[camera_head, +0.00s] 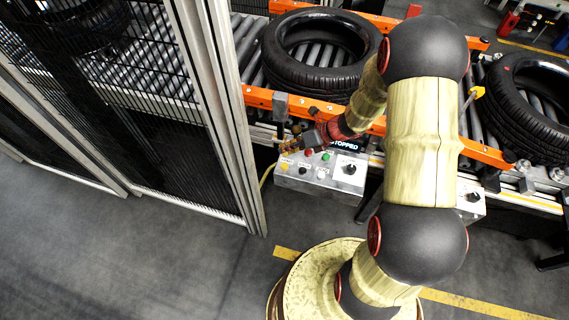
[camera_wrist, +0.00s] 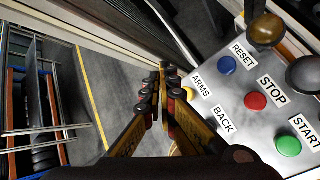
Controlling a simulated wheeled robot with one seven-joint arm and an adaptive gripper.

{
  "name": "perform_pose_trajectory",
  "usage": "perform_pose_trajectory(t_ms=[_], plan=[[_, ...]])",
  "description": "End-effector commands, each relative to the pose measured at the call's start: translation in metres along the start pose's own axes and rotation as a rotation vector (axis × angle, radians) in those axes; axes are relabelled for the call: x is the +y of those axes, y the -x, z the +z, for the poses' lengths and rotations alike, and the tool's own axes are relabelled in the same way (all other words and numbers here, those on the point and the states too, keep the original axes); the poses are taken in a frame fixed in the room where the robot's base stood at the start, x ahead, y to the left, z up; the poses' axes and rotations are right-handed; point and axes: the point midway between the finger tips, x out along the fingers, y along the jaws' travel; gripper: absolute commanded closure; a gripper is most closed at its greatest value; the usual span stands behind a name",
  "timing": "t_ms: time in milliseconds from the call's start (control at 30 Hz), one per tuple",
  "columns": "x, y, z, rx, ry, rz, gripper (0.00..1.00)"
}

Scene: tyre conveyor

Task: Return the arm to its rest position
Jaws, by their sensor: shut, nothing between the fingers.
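My arm reaches up from its base and bends over toward the conveyor. My gripper (camera_head: 292,146) hangs just above the left end of the grey control box (camera_head: 322,184). In the wrist view my gripper (camera_wrist: 164,78) is shut and empty, its two fingers together at the left edge of the button panel (camera_wrist: 232,118). The panel shows a blue RESET button (camera_wrist: 227,65), a red STOP button (camera_wrist: 256,101) and a green START button (camera_wrist: 289,146). A yellow button (camera_wrist: 188,94) by the ARMS BACK label is partly hidden by a finger. I cannot tell whether the fingers touch the panel.
A tyre (camera_head: 320,55) lies on the roller conveyor behind the box, and another tyre (camera_head: 530,105) lies at the right. The display (camera_head: 345,144) reads STOPPED. A mesh fence (camera_head: 215,110) stands close to the left of my gripper. The floor (camera_head: 150,260) at front left is clear.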

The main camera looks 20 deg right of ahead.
Motion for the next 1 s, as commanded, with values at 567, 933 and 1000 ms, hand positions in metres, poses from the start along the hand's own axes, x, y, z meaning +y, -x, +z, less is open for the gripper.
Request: perform_pose_trajectory(t_ms=[567,933,1000], plan=[[0.0,0.0,0.0,0.0,0.0,0.0,1.0],[0.011,-0.001,-0.028,0.07,0.333,0.046,1.0],[0.022,0.004,-0.048,0.125,0.5,0.087,1.0]])
